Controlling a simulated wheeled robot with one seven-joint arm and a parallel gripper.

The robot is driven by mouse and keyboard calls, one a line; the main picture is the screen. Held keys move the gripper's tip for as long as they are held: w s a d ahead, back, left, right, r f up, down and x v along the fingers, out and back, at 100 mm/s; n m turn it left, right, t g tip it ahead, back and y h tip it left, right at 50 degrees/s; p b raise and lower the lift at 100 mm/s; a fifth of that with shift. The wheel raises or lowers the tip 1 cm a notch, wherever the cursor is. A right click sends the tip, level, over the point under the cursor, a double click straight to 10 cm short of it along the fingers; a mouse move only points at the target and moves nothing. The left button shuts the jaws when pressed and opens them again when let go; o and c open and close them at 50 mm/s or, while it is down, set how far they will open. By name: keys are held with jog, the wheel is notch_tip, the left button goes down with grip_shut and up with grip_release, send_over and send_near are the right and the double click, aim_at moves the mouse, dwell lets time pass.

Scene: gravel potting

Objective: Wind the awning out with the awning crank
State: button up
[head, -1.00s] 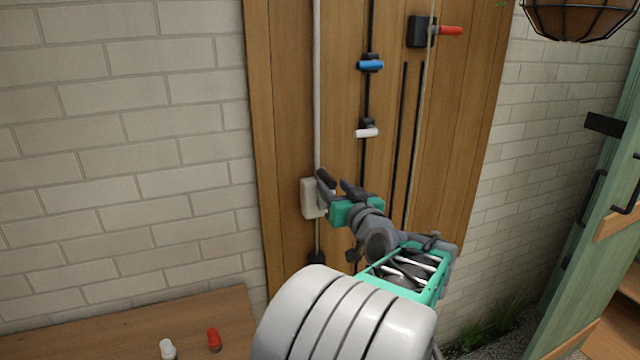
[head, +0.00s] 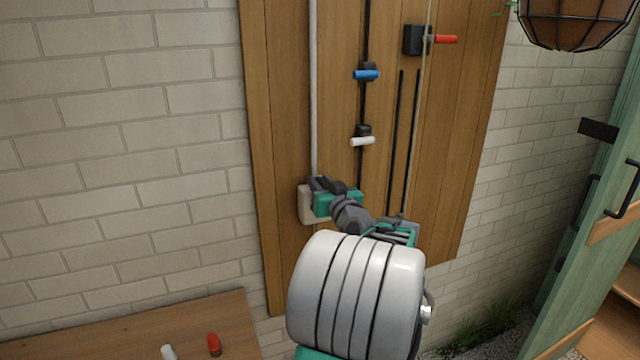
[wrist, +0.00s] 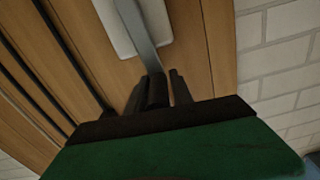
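A long pale grey rod (head: 314,90) runs down the left of the wooden panel to a cream box (head: 305,205). My gripper (head: 325,184) is at the front of this box. In the wrist view a flat grey bar (wrist: 140,35) runs in front of the pale plate of the box (wrist: 157,20) down to my dark fingertips (wrist: 158,88). A dark piece stands between the fingers with narrow gaps beside it; whether they grip it is unclear. A red-handled lever (head: 445,39) sits on a black box at upper right. I cannot tell for sure which part is the awning crank.
Blue (head: 366,75) and white (head: 362,141) handles sit on a black rail right of my gripper. A wooden bench (head: 215,310) with red and white small items is at lower left. A caged lamp (head: 577,22) and a green door (head: 590,200) are on the right.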

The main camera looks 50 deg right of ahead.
jog(key=shift+a, duration=0.1)
grip_shut()
dwell(0.8)
